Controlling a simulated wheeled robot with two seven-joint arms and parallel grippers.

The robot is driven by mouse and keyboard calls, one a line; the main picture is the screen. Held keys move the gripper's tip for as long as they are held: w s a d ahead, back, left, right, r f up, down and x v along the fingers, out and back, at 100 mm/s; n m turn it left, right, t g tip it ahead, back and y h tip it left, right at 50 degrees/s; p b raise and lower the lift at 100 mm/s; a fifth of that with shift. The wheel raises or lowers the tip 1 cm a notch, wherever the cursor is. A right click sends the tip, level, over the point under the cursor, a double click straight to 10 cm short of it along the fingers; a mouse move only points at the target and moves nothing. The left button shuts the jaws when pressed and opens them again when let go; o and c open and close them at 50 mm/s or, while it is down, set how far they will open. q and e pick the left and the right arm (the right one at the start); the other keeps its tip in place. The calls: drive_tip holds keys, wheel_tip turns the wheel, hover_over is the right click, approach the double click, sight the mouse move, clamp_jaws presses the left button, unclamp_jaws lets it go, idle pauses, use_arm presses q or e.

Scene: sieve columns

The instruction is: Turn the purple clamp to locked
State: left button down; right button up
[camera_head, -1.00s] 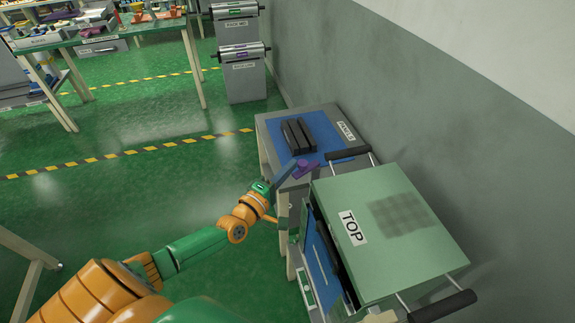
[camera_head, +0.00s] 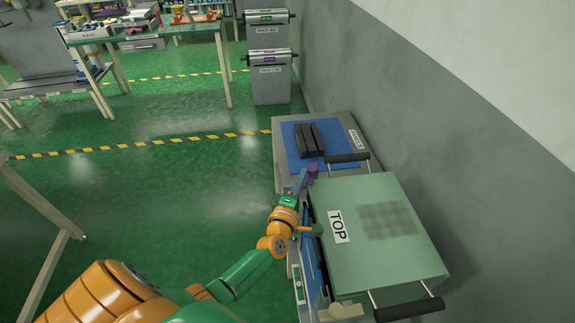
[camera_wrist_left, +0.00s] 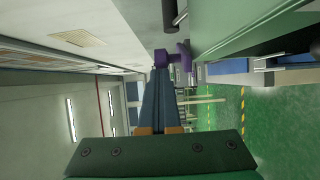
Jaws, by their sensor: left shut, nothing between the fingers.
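The purple clamp (camera_head: 312,171) sits at the far left corner of the green box marked TOP (camera_head: 372,225) in the head view. In the left wrist view the purple clamp (camera_wrist_left: 174,57) is just beyond the fingertips. My left gripper (camera_head: 300,183) is shut and empty, its blue-grey fingers close together and pointing at the clamp. Its fingertips (camera_wrist_left: 161,72) overlap the clamp's lower edge in the picture; I cannot tell whether they touch. The clamp's exact angle is hard to read. My right gripper does not show.
Black handles stick out from the box at the back (camera_head: 347,157) and front (camera_head: 410,309). Behind it, a grey stand with a blue mat (camera_head: 290,150) carries dark bars (camera_head: 310,139). A grey wall is close on the right. Green floor lies open at left.

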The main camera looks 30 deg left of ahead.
sight(314, 190)
use_arm(q)
drive_tip(key=shift+w+d+f, duration=0.1)
drive_tip(key=shift+d, duration=0.45)
drive_tip(key=shift+w+d+b, duration=0.2)
drive_tip(key=shift+d, duration=0.25)
drive_tip(key=shift+w+d+b, duration=0.15)
drive_tip(key=shift+w+d, duration=0.05)
drive_tip(key=shift+d, duration=0.4)
drive_tip(key=shift+d, duration=0.15)
